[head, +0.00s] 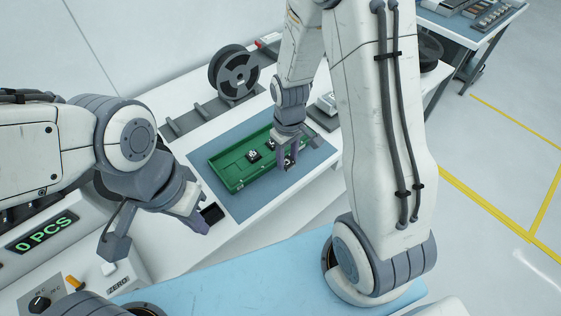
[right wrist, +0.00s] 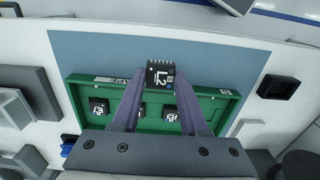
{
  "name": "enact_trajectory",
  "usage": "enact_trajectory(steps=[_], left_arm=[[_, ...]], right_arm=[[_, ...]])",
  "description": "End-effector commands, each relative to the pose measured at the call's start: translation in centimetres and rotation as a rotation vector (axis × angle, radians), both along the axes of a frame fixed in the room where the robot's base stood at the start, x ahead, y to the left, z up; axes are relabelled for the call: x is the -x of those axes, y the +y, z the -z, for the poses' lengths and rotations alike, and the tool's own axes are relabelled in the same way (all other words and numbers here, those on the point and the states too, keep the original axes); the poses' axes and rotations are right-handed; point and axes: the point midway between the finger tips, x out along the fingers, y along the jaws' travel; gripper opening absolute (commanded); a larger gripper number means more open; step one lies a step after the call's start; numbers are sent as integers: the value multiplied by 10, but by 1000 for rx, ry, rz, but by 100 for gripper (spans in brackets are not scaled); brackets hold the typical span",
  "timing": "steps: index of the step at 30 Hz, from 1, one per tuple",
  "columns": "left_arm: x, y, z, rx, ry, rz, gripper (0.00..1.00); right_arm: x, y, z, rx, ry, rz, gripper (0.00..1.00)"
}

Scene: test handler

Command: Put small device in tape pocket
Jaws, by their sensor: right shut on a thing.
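My right gripper (right wrist: 160,100) is shut on a small black device (right wrist: 163,77) marked "L2", with a row of pins along one edge. It holds the device over the green tray (right wrist: 232,102). In the head view my right gripper (head: 289,160) is above the right part of the green tray (head: 222,175). Other small devices with white labels lie in the tray, one at the left (right wrist: 98,106) and one near the middle (right wrist: 170,113). My left gripper (head: 197,217) is off to the left, its finger opening unclear. I cannot make out a tape pocket for certain.
A dark square holder (head: 211,213) stands beside the tray, near my left gripper. A black reel (head: 235,72) and a grey rail (head: 205,115) are behind the tray. The blue mat (head: 257,203) is bare in front of the tray.

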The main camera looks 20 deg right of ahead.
Motion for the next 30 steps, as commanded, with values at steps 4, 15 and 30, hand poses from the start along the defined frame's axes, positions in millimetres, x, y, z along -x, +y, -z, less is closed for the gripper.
enact_trajectory(steps=[4,15,30], left_arm=[[0,0,-5,0,0,0,0],[0,0,-12,0,0,0,0],[0,0,-9,0,0,0,0]], right_arm=[[-15,10,10,0,0,-1,0],[-17,11,48,0,3,2,0],[-18,11,56,0,-1,2,55]])
